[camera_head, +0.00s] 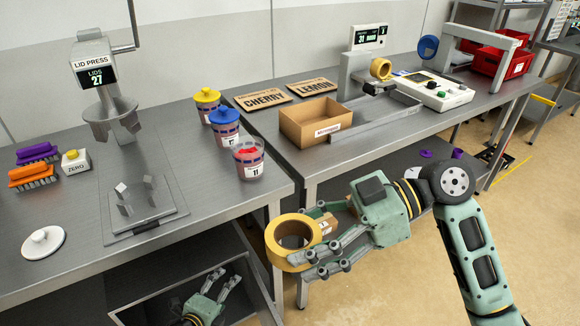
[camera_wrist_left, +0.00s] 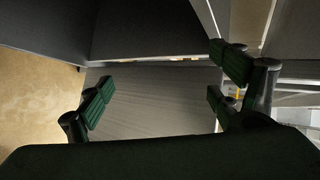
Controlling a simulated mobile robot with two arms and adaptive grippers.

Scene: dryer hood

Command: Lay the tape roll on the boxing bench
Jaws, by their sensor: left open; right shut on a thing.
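The yellow tape roll (camera_head: 273,243) is held by my right gripper (camera_head: 313,243), in front of the gap between the two benches. The gripper is shut on it, and its fingers hide part of the roll's right side. The boxing bench (camera_head: 430,124) is the grey metal bench at the right, behind and above the roll. The roll is apart from its top. My left gripper (camera_head: 226,277) is low at the front, below the left bench's edge, open and empty. Its open fingers also show in the left wrist view (camera_wrist_left: 165,95).
Some bare bench top shows near the front edge.

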